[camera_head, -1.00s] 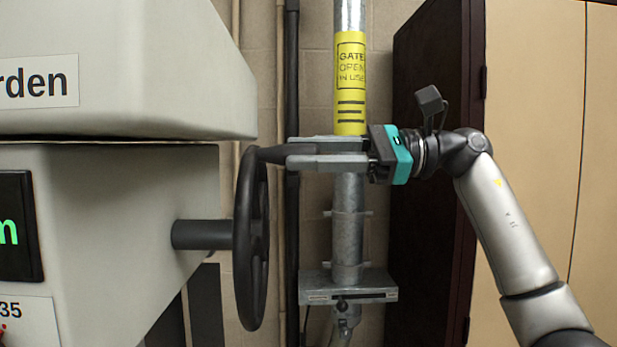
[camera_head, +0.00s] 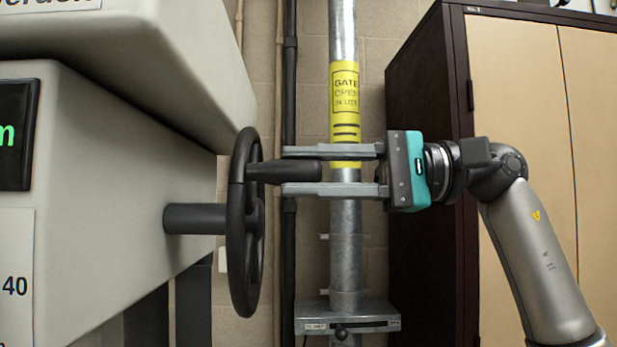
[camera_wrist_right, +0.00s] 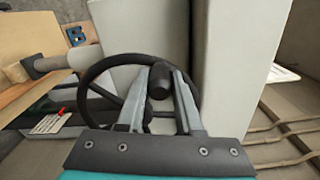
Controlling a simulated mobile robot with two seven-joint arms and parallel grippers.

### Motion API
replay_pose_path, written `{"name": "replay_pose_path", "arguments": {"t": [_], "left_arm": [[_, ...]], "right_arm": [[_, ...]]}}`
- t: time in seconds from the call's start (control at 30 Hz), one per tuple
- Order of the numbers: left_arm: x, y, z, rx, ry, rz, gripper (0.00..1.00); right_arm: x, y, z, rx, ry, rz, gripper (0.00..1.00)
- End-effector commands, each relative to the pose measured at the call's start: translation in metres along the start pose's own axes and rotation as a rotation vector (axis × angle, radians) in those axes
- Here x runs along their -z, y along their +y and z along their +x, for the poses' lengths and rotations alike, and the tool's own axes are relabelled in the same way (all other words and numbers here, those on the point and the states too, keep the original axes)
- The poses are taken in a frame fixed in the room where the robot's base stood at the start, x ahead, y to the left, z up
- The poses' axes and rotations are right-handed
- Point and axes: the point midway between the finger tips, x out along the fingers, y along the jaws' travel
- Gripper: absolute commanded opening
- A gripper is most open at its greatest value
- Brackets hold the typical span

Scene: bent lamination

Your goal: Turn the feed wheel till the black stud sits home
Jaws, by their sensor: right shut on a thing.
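The black feed wheel (camera_head: 241,262) is seen nearly edge-on in the head view, on a dark grey shaft (camera_head: 195,219) from the machine's side. Its black handle (camera_head: 262,172) points right from the upper part of the rim. My right gripper (camera_head: 285,171) is shut on this handle, one grey finger above it and one below. In the right wrist view, the wheel (camera_wrist_right: 97,72) lies ahead, with the handle (camera_wrist_right: 159,84) between the fingers (camera_wrist_right: 161,78). I cannot make out the black stud in either view. My left gripper is not in view.
The pale machine body (camera_head: 110,170) fills the left side, with a green-lit display (camera_head: 12,135) at its edge. Behind the gripper stands a metal pipe (camera_head: 345,260) with a yellow sign (camera_head: 345,110). A dark brown cabinet (camera_head: 425,260) stands behind the right arm.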

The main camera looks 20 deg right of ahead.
Motion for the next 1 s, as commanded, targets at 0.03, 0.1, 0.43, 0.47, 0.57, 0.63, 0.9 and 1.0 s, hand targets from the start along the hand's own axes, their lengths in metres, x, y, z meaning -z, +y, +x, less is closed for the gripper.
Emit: {"name": "replay_pose_path", "arguments": {"t": [0.03,0.1,0.43,0.47,0.57,0.63,0.9,1.0], "left_arm": [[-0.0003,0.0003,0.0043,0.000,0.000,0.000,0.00],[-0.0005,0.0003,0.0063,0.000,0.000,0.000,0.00],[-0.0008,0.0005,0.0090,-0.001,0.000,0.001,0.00],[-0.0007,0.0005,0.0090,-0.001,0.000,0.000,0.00],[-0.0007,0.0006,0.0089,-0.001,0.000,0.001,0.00],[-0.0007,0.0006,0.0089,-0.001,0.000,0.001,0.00],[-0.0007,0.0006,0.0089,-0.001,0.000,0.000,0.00],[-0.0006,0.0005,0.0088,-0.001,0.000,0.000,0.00]], "right_arm": [[0.0005,0.0067,0.0008,-0.008,0.000,0.006,0.00],[0.0000,0.0087,0.0008,-0.009,0.000,0.008,0.00],[-0.0006,0.0121,0.0011,-0.010,0.000,0.013,0.00],[-0.0006,0.0121,0.0012,-0.011,0.000,0.013,0.00],[-0.0004,0.0124,0.0013,-0.012,0.000,0.014,0.00],[-0.0003,0.0126,0.0013,-0.012,0.000,0.015,0.00],[-0.0003,0.0118,0.0011,-0.010,0.001,0.013,0.57],[-0.0006,0.0110,0.0009,-0.007,0.000,0.012,0.64]]}}
